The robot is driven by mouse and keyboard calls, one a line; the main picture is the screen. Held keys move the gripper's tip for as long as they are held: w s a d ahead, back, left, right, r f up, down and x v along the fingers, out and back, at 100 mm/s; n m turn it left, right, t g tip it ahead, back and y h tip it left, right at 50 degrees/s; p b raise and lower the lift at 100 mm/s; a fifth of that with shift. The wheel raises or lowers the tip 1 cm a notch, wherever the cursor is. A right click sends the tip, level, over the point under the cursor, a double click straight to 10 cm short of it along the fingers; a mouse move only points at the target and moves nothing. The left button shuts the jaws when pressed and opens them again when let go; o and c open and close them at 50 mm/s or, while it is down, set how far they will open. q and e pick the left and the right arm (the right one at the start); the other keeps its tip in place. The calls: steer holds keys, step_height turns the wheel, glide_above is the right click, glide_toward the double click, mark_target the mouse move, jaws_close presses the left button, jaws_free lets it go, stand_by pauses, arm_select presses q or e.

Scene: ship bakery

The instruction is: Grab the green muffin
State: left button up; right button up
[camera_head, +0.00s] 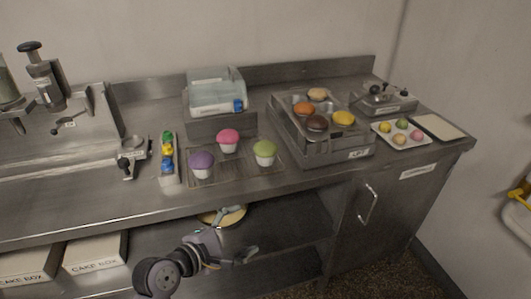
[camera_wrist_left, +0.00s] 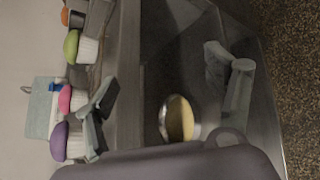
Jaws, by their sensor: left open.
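The green muffin (camera_head: 264,150) stands upright in a white cup at the right end of a grey tray (camera_head: 229,176) on the steel counter. In the left wrist view the green muffin (camera_wrist_left: 73,45) appears sideways at the upper left. A pink muffin (camera_head: 228,137) and a purple muffin (camera_head: 202,161) share the tray. My left gripper (camera_head: 237,234) is open and empty, in front of the counter edge and below the green muffin, apart from it. In the wrist view its fingers (camera_wrist_left: 166,96) are spread wide. My right gripper does not show.
A raised steel stand (camera_head: 318,157) with several buns is right of the green muffin. A narrow tray of coloured items (camera_head: 169,180) is left of the purple one. A pot (camera_head: 222,215) sits on the shelf below, behind my gripper. Cake boxes (camera_head: 95,251) are lower left.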

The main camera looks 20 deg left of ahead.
arm_select(q)
steer(key=w+a+r+n+t, duration=0.5)
steer(key=r+n, duration=0.3)
steer(key=n, duration=0.4)
steer(key=y, duration=0.1)
glide_toward(259, 154)
steer(key=x, duration=0.6)
steer(key=shift+d+r+p, duration=0.1)
steer(key=shift+r+p, duration=0.15)
steer(key=shift+p, duration=0.1)
steer(key=shift+f+x, duration=0.15)
steer(key=shift+x, duration=1.35)
steer(key=shift+f+x, duration=0.1)
steer(key=shift+x, duration=1.35)
steer(key=shift+s, duration=0.1)
steer(key=c, duration=0.9)
